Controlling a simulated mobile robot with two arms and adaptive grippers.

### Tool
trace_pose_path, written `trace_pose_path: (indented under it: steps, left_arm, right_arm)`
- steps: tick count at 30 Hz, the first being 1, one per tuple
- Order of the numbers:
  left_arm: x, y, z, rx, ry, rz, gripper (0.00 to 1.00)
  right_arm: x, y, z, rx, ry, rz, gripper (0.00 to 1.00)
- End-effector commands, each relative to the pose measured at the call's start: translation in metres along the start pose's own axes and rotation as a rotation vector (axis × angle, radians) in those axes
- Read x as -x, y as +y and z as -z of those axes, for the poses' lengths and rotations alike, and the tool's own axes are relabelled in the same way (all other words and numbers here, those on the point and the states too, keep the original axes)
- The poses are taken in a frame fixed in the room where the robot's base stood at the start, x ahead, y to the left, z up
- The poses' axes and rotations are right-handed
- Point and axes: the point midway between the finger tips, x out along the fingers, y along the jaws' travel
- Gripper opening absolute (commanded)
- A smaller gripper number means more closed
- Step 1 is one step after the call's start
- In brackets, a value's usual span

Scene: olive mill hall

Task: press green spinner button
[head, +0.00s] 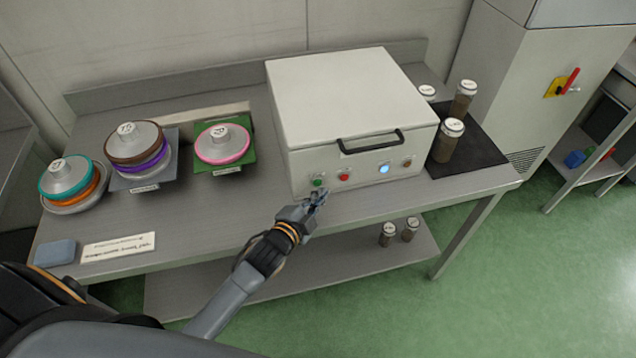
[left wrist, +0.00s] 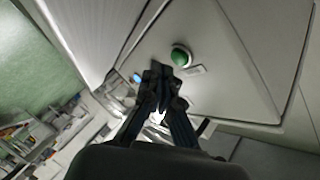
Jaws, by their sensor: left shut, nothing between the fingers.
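The spinner is a white box (head: 350,105) with a black handle on its lid, standing on the steel table. Its green button (head: 318,182) is at the left end of the front panel. My left gripper (head: 318,198) is shut and empty, just in front of and slightly below the green button in the head view. In the left wrist view the green button (left wrist: 180,56) stands just beyond the shut fingertips (left wrist: 160,72). I cannot tell whether the fingertips touch it. My right gripper is not in view.
A red button (head: 344,177), a lit blue one (head: 384,168) and a brown one (head: 407,163) share the panel. Jars (head: 447,141) stand on a black mat (head: 482,152) at right. Stacked coloured discs (head: 137,150) stand at left, near a sign (head: 118,247).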

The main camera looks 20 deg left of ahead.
Motion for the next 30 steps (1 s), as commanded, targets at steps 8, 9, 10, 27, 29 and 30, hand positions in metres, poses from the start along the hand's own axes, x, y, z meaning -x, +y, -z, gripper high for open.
trace_pose_path:
  steps: [8,9,10,27,29,30]
  left_arm:
    - [0.0,0.0001,0.0,0.0,0.0,0.0,0.0]
    - [0.0,0.0001,0.0,0.0,0.0,0.0,0.0]
    - [0.0,0.0001,0.0,0.0,0.0,0.0,0.0]
    - [-0.0058,-0.0043,-0.0041,0.001,0.0,0.0,0.0]
    - [-0.0058,-0.0044,-0.0041,0.001,0.0,0.0,0.0]
    - [-0.0059,-0.0044,-0.0042,0.0,0.0,0.0,0.0]
  right_arm:
    - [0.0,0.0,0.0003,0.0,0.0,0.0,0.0]
    - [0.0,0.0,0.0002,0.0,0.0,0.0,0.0]
    - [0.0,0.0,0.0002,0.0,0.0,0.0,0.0]
    - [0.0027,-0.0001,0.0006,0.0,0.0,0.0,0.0]
    - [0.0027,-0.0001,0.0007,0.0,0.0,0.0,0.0]
    - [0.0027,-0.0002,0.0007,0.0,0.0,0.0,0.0]
